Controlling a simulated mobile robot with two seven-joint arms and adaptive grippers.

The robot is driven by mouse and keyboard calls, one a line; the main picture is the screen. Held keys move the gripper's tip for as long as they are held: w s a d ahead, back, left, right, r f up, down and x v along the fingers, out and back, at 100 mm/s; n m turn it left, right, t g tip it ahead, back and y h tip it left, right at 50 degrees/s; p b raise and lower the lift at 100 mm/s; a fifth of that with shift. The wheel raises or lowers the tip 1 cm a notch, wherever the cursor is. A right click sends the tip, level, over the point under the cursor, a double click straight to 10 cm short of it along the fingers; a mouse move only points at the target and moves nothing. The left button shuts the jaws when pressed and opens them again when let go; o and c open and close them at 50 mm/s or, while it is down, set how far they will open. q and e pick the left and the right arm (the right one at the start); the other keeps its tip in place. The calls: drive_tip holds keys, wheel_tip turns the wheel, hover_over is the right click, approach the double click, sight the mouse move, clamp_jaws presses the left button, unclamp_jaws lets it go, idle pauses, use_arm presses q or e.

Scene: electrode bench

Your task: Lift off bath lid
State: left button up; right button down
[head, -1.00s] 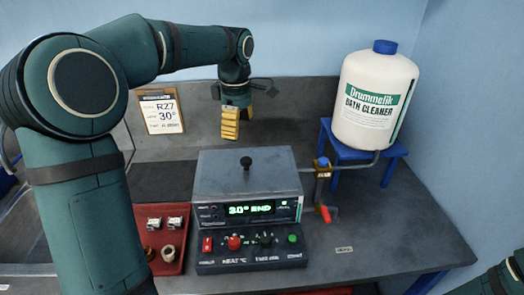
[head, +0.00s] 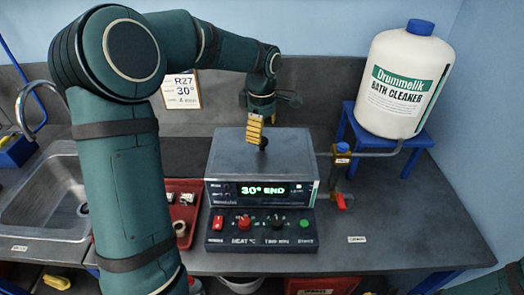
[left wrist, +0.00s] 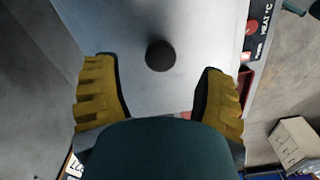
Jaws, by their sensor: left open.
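The bath (head: 212,191) is a grey box on the bench with a flat grey lid (head: 235,150) on top. The lid has a round black knob (head: 263,144), which also shows in the left wrist view (left wrist: 160,55). The display (head: 264,190) reads "30° END". My left gripper (head: 254,128) points down above the lid by the knob. In the left wrist view its yellow fingers (left wrist: 160,100) are wide apart, empty, with the knob ahead of and between their lines. In the head view the fingers partly overlap the knob. My right gripper is not in view.
A control panel (head: 259,231) with red, black and green controls is in front of the bath. A red tray (head: 186,214) with small parts lies left, beside a sink (head: 45,200). A cleaner bottle (head: 403,80) stands on a blue stand (head: 417,146) at right, piped to a valve (head: 342,174).

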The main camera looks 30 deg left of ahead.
use_arm(q)
wheel_tip(320, 180, down, 4)
drive_tip(key=shift+f, duration=0.1)
drive_tip(key=shift+c, duration=0.2)
clamp_jaws()
wheel_tip(320, 180, up, 10)
drive_tip(key=shift+f+p, duration=0.1)
drive_tip(key=shift+p, duration=0.4)
drive_tip(key=shift+r+p, duration=1.55)
drive_tip(key=shift+r, duration=0.45)
